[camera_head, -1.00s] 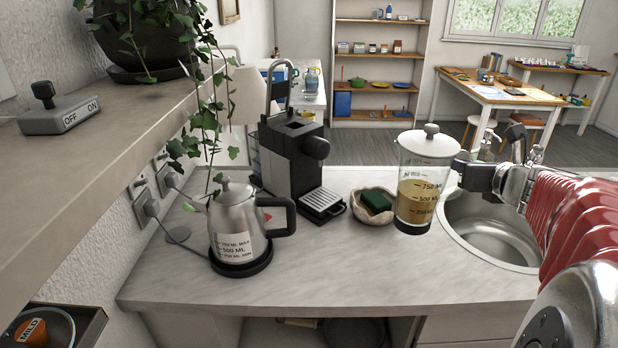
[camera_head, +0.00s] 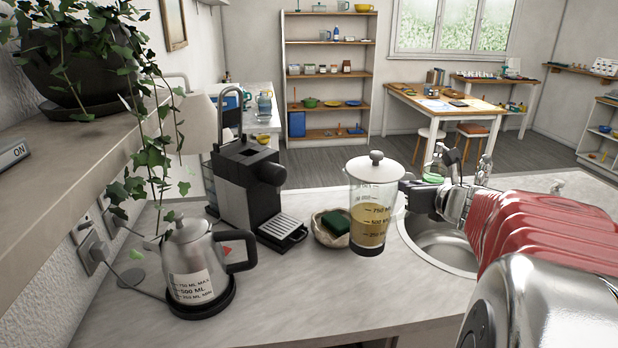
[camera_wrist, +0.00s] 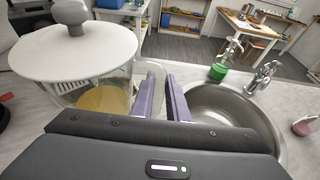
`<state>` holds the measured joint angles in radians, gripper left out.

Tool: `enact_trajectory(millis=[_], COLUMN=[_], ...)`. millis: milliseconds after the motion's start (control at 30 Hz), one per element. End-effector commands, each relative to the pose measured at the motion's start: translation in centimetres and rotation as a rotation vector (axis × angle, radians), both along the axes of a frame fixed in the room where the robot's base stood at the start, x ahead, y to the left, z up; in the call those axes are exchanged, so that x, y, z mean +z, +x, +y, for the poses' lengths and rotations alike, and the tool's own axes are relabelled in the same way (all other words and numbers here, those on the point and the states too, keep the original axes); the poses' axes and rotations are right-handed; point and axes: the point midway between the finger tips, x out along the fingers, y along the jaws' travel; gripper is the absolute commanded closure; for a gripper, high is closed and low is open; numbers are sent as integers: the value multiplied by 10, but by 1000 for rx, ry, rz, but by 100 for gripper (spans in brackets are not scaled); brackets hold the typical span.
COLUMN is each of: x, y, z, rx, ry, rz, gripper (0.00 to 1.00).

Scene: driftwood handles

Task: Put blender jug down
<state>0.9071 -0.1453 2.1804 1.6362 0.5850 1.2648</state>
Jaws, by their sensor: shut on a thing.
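The blender jug (camera_head: 370,207) is clear, with a white lid, a grey knob, volume marks and a yellow-brown liquid in its lower part. It is upright over the counter, between the sponge bowl and the sink. I cannot tell whether its base touches the counter. My gripper (camera_head: 407,196) comes from the right and is shut on the jug's handle side. In the wrist view the jug's lid (camera_wrist: 75,50) fills the upper left, and my gripper's purple fingers (camera_wrist: 162,98) are beside it.
A sink (camera_head: 437,243) lies right of the jug. A bowl (camera_head: 328,236) with a green sponge (camera_head: 336,222) is close on its left. A coffee machine (camera_head: 250,185) and a steel kettle (camera_head: 197,265) stand further left. The front of the counter (camera_head: 330,295) is clear.

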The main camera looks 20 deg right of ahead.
Motion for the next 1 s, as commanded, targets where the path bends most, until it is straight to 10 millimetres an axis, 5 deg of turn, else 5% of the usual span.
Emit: enact_trajectory(millis=[267,767,1000], x=[-31,-39,-62], y=[1,2,1], z=[0,1,1], rx=[1,3,3], ry=[2,2,3], rz=[-4,-5,-3], gripper=[100,100,100])
